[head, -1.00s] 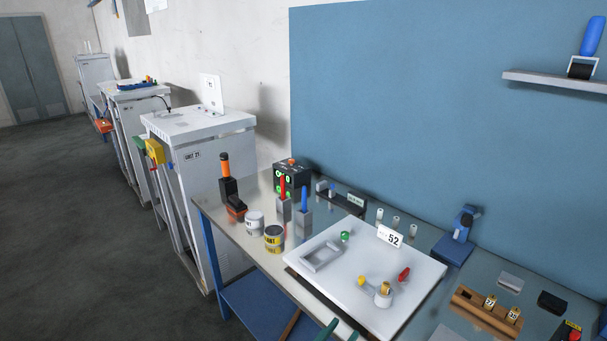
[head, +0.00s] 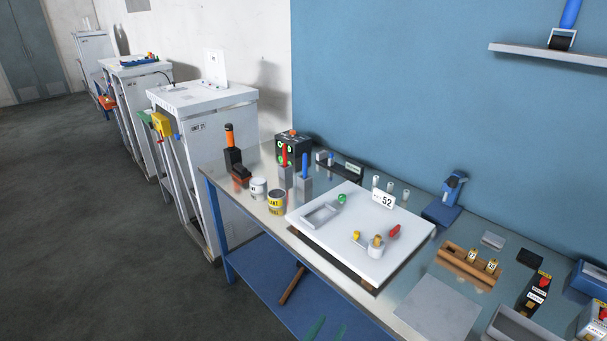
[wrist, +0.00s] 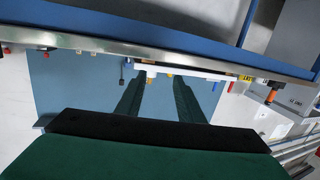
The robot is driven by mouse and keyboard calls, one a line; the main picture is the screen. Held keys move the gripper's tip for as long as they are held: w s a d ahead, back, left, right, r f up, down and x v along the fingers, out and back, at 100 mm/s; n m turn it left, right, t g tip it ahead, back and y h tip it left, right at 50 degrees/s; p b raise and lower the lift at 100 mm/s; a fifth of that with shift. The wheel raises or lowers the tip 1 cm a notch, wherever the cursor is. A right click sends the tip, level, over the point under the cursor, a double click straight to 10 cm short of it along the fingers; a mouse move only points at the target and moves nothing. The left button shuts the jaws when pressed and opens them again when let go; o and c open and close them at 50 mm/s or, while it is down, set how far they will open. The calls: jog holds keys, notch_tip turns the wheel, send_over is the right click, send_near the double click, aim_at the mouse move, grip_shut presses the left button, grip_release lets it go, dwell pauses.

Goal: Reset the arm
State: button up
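My gripper (wrist: 160,88) shows in the wrist view as two dark green fingers standing well apart, with nothing between them. It is open and empty. In the head view only its green fingertips (head: 328,329) show at the bottom edge, in front of the workbench (head: 432,305). The rest of my arm is out of the head view. The wrist view appears upside down, with the bench edge (wrist: 150,55) running across beyond the fingers.
A white board (head: 340,255) with small parts lies on the bench, beside paint cans (head: 276,203) and a wooden block (head: 465,268) holding labelled pieces. White cabinets (head: 205,150) line the wall at left. The floor (head: 80,230) at left is clear.

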jog(key=s+a+f+n+y, duration=0.25)
jog(key=s+a+f, duration=0.2)
jog(key=s, duration=0.35)
jog(key=s+a+f+n+y, duration=0.2)
jog(key=s+a+f+y, duration=0.15)
jog(key=s+f, duration=0.35)
jog(key=s+r+y, duration=0.1)
jog(key=s+r, duration=0.1)
jog(key=s, duration=0.3)
jog(key=s+d+r, duration=0.1)
jog(key=s+r, duration=0.1)
jog(key=s, duration=0.4)
jog(key=s+d+r+n+t+y, duration=0.1)
jog(key=s+r, duration=0.2)
jog(key=s, duration=0.3)
jog(key=shift+s+y, duration=0.2)
jog(key=shift+y, duration=0.1)
